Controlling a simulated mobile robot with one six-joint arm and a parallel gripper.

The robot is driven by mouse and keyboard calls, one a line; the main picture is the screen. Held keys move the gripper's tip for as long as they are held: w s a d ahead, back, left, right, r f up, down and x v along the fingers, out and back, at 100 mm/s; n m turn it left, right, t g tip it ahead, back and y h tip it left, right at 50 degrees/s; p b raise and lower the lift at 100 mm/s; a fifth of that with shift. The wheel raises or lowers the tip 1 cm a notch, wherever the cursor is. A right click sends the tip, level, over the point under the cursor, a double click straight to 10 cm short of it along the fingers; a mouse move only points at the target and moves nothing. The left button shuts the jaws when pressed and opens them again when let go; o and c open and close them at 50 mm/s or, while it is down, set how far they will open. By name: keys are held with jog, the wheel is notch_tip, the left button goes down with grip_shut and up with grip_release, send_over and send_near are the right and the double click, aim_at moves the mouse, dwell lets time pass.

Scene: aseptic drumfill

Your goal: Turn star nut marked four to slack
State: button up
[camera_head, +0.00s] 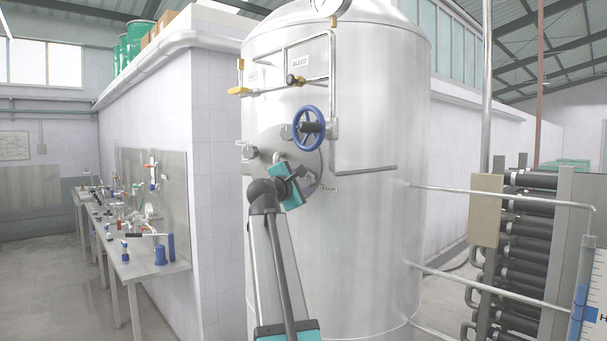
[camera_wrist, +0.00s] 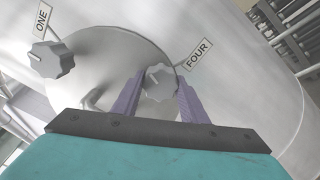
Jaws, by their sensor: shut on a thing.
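In the wrist view, the star nut marked four (camera_wrist: 160,80) is a grey lobed knob at the edge of the round steel hatch (camera_wrist: 110,52). A tag reading FOUR (camera_wrist: 198,53) stands out beside it. My gripper (camera_wrist: 160,88) has its two purple-grey fingers on either side of this nut, shut on it. Another grey star nut (camera_wrist: 52,59) sits on the hatch's left edge by a tag reading ONE (camera_wrist: 41,20). In the head view, my teal gripper (camera_head: 297,178) is at the hatch (camera_head: 270,146), and its wrist hides part of the hatch.
A blue handwheel (camera_head: 308,128) and a bent pipe (camera_head: 365,169) stand out from the tank (camera_head: 385,100) close above and right of my gripper. A yellow-handled valve (camera_head: 240,91) is higher up. A workbench (camera_head: 150,268) with fittings runs along the left wall.

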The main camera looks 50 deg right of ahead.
jog(key=shift+r+n+p, duration=0.15)
jog(key=shift+n+p, duration=1.2)
jog(key=shift+n, duration=0.35)
jog(key=o, duration=1)
jog(key=shift+o, duration=0.2)
jog(key=shift+f, duration=0.2)
jog(key=shift+s+a+b, duration=0.2)
jog(key=shift+a+b, duration=0.1)
jog(key=shift+a, duration=0.25)
jog(key=b+v, duration=0.4)
jog(key=v, duration=0.8)
jog(key=shift+a, duration=0.3)
jog(key=shift+s+r, duration=0.1)
